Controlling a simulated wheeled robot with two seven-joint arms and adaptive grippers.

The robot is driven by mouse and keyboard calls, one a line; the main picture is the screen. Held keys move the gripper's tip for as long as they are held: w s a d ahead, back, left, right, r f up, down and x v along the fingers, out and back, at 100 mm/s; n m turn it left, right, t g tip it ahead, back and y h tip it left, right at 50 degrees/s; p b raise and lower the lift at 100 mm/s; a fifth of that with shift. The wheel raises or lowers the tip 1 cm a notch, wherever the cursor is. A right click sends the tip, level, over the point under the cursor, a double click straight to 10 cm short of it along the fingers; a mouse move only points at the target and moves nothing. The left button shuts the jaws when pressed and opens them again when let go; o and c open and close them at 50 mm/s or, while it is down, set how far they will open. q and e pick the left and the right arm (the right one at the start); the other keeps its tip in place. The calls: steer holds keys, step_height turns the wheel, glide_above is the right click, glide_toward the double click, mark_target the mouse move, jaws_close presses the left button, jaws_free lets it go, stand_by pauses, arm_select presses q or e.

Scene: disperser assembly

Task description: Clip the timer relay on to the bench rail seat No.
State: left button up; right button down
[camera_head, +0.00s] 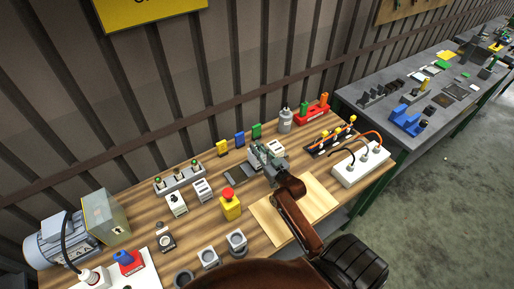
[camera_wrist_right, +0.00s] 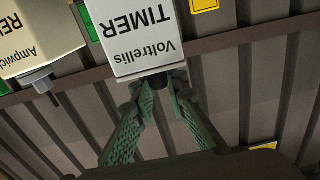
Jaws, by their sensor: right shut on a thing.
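The timer relay (camera_wrist_right: 138,32) is a white block labelled "Voltrellis TIMER", upside down in the right wrist view. My right gripper (camera_wrist_right: 162,92) is shut on its near end with its green-padded fingers. In the head view my right gripper (camera_head: 268,160) is over the back middle of the bench and hides most of what it holds. A dark grey flat piece (camera_head: 241,174), perhaps the rail seat, lies just left of the gripper. I cannot tell whether the relay touches any seat. My left gripper is not in view.
A pale block marked "Ampwick" (camera_wrist_right: 38,35) is beside the timer relay in the wrist view. A yellow box with a red button (camera_head: 230,206) stands left of my arm. A white socket block (camera_head: 362,167) with cables stands right. A pale board (camera_head: 318,204) lies under my arm.

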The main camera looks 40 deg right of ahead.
steer(key=shift+r+p, duration=0.1)
steer(key=shift+p, duration=0.6)
stand_by(1.1)
steer(key=shift+f+b, duration=0.85)
steer(key=shift+f, duration=0.5)
steer(key=c, duration=1.8)
jaws_free()
steer(key=shift+f, duration=0.15)
steer(key=shift+s, duration=0.15)
steer(key=s, duration=0.4)
steer(key=s+a, duration=0.1)
steer(key=s, duration=0.6)
steer(key=shift+s+a, duration=0.2)
steer(key=shift+s, duration=0.15)
